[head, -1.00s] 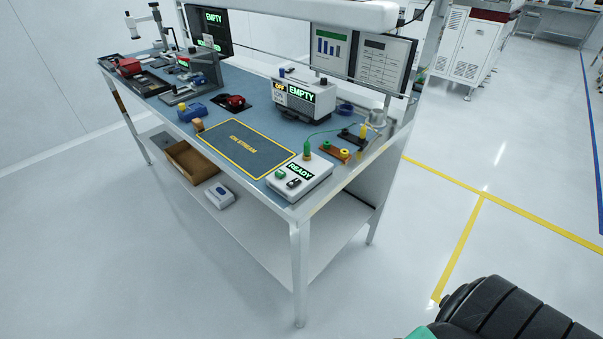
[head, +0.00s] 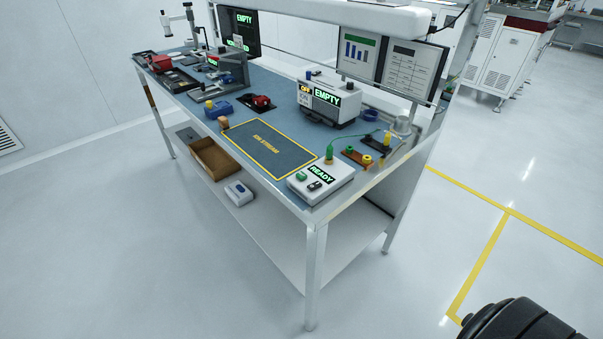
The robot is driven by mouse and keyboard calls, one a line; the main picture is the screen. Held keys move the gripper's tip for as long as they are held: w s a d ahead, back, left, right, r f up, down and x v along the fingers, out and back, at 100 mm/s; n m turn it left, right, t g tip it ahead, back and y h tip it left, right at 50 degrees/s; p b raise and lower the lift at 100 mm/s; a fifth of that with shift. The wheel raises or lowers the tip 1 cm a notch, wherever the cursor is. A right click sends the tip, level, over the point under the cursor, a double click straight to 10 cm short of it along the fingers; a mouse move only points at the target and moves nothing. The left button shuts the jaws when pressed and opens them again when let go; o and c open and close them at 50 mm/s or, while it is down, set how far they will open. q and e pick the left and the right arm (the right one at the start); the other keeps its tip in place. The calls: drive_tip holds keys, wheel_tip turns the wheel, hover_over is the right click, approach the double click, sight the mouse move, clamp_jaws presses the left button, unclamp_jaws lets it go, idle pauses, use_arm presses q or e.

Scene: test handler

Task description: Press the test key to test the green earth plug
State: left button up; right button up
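A white tester box (head: 337,183) stands on the near right corner of the bench, and its screen (head: 321,174) reads READY. The green earth plug (head: 329,154) stands upright at the back of the box. A thin green lead (head: 352,138) runs from it toward a yellow-topped plug (head: 388,138) on a black block. On the box's sloped front are a green button (head: 302,176) and a dark key or switch (head: 314,186); no label is readable to tell which is the test key. Neither of my grippers is in view.
The bench (head: 313,228) stands ahead, with a lower shelf holding a brown tray (head: 215,160). A yellow-framed mat (head: 290,165) reads ION STREAM. A white device (head: 329,102) reads EMPTY. Open floor (head: 120,260) lies in front; yellow floor lines (head: 480,262) run at right.

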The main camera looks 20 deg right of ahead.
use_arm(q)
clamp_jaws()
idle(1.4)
